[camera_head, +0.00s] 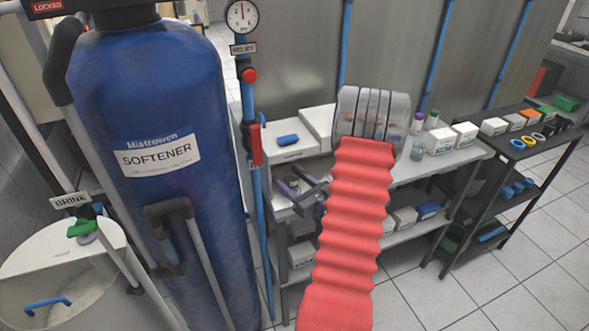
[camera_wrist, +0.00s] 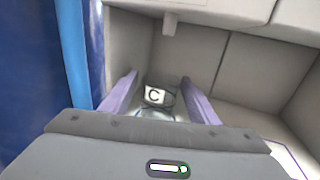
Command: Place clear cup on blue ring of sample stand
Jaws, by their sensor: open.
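My gripper (camera_head: 301,191) has purple fingers and is at the bench beside the blue tank, partly hidden by my arm in the head view. In the wrist view my gripper (camera_wrist: 158,92) is open, one finger on each side of a small see-through cup (camera_wrist: 158,113) with a white label marked C. The cup is between the fingers, with visible space around it. I cannot make it out in the head view.
The blue softener tank (camera_head: 150,190) and a blue pipe with a gauge (camera_head: 243,17) stand close left of the gripper. White boxes (camera_head: 440,141) and bottles stand on the grey bench. The dark rack (camera_head: 530,180) is further right, with open tiled floor in front.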

